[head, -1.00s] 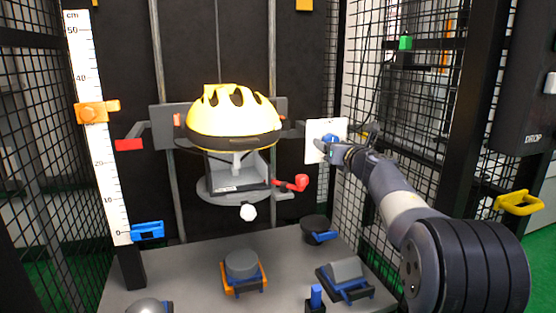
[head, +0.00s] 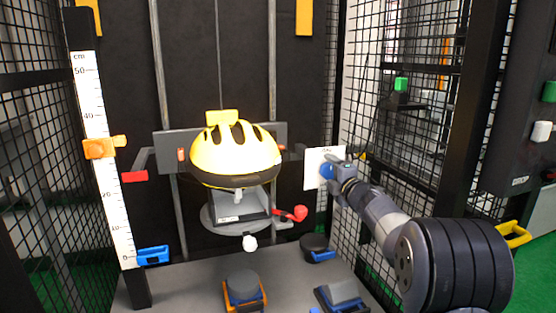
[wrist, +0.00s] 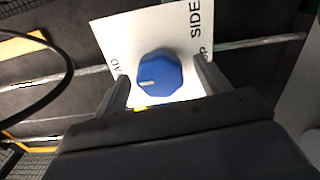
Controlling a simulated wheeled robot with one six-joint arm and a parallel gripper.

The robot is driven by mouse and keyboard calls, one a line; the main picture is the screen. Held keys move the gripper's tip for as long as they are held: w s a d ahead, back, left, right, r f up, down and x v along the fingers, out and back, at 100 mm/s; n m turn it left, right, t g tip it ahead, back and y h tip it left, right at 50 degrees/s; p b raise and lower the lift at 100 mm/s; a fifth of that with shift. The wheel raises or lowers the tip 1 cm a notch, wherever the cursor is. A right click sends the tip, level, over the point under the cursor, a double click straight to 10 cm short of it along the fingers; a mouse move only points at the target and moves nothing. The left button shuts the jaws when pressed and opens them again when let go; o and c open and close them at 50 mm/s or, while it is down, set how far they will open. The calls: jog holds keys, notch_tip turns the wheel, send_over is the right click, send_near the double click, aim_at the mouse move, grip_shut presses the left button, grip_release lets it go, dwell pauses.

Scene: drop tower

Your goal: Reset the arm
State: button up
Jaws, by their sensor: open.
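My gripper (head: 331,171) is at the right of the tower, in front of a white card (head: 313,168) with a blue knob (head: 326,170). In the wrist view, my gripper (wrist: 162,92) is open, with one finger on each side of the blue octagonal knob (wrist: 159,76). The knob carries a pale mark, and the white card (wrist: 118,35) behind it shows partly hidden lettering, including "SIDE". I cannot tell whether the fingers touch the knob. My arm reaches in from the lower right of the head view.
A yellow helmet (head: 236,155) sits on the carriage left of my gripper. A red-knobbed lever (head: 298,213) sticks out below it. Several anvils, including a round black one (head: 314,247), stand on the base. Black mesh (head: 410,130) borders the right. A scale (head: 104,180) stands left.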

jog(key=m+p, duration=0.2)
jog(key=m, duration=0.2)
jog(key=shift+r, duration=0.1)
jog(key=shift+m+p, duration=0.4)
jog(key=shift+m, duration=0.1)
